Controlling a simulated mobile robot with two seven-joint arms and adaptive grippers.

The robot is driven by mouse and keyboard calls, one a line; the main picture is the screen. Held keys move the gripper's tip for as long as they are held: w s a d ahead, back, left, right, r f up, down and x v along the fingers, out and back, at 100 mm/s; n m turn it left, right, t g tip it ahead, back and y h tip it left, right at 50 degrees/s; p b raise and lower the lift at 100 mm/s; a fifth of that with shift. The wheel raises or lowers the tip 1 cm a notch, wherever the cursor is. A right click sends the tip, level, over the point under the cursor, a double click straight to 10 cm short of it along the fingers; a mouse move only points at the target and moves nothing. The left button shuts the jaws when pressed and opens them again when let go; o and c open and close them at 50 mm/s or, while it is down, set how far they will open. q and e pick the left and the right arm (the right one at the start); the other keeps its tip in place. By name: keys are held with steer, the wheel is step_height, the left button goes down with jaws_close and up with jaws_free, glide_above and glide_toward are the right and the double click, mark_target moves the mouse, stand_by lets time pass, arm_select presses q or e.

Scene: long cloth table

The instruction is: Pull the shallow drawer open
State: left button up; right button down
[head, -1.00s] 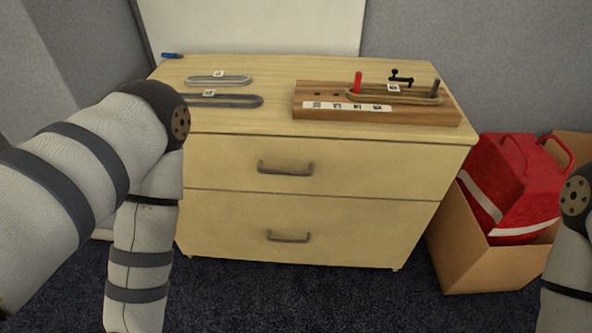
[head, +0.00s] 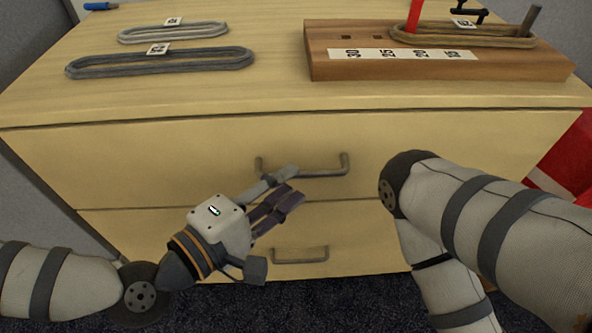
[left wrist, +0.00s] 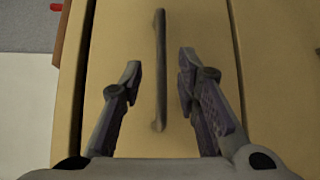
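The dresser has two pale wood drawers, and both look shut. The upper drawer front (head: 180,165) carries a grey bar handle (head: 325,172). The lower drawer (head: 360,240) has a similar handle (head: 300,255). My left gripper (head: 295,184) is open at the left part of the upper handle. In the left wrist view its fingers (left wrist: 160,68) stand on either side of the upper handle (left wrist: 160,100), with visible gaps, so it is not gripped. My right arm comes in from the right, its elbow before the upper drawer; its gripper is out of view.
On the dresser top (head: 260,85) lie two grey oval bands (head: 172,32) (head: 160,62) and a wooden peg board (head: 440,68) with a red peg (head: 414,16). A blue item (head: 100,6) lies at the back left. Something red (head: 565,160) stands right of the dresser.

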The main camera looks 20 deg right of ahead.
mark_target(300, 177)
arm_select(q)
steer(key=x, duration=0.4)
steer(key=shift+w+d+f, duration=0.1)
steer(key=shift+w+d, duration=0.15)
steer(key=shift+d, duration=0.05)
jaws_close()
steer(key=shift+s, duration=0.1)
